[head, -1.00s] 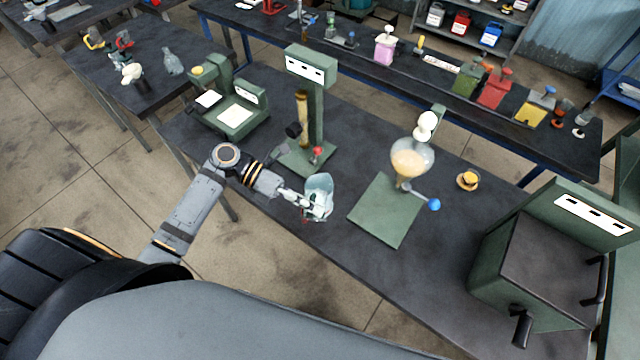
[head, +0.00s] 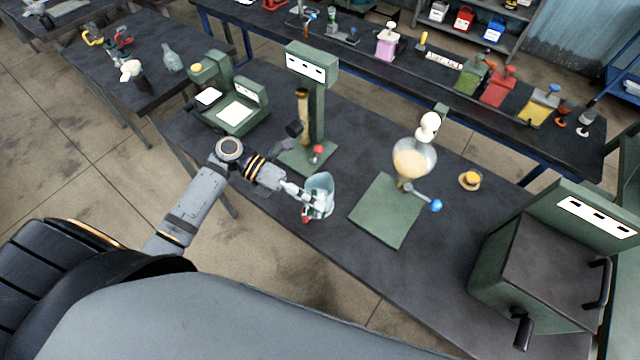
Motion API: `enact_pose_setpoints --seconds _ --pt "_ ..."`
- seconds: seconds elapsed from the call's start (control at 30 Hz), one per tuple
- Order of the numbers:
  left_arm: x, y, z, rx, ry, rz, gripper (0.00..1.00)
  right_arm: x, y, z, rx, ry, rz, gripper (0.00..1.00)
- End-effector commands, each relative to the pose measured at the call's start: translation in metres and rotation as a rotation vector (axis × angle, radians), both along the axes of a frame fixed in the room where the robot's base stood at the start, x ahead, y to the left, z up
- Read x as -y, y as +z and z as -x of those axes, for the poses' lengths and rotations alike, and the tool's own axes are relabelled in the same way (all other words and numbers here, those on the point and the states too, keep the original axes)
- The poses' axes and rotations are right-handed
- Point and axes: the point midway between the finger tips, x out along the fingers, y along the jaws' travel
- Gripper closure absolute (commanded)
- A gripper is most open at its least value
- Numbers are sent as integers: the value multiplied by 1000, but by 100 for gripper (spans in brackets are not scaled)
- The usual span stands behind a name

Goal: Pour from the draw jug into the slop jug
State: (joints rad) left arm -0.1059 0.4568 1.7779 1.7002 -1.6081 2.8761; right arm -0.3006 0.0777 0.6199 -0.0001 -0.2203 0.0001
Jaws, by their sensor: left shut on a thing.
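A clear, pale blue jug (head: 321,184) is held over the front edge of the dark bench, left of the green plate. My left gripper (head: 309,202) is shut on it at its lower left side. The jug looks tilted. I cannot tell whether there is liquid in it, nor which of the task's two jugs it is. A small red part (head: 306,219) shows just below the gripper; I cannot tell what it belongs to. I cannot pick out a second jug on this bench. My right gripper is not in view.
A glass funnel (head: 412,160) with yellowish liquid stands over a green plate (head: 385,225), with a blue-knobbed tap (head: 435,205). A green column stand (head: 315,100) is behind the jug. A small amber dish (head: 470,180) and a green box machine (head: 550,255) are right.

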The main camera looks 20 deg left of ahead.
Motion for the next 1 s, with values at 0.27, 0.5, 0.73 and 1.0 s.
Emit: enact_pose_setpoints --seconds 0.27,0.5,0.73,1.0 --pt "-1 3 -1 -32 4 7 100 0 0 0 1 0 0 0" --pt "-1 5 -1 -62 6 11 100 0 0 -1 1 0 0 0" --pt "-2 7 -2 -89 9 16 100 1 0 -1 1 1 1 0" --pt "-8 9 -6 -122 17 22 100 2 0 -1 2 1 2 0"
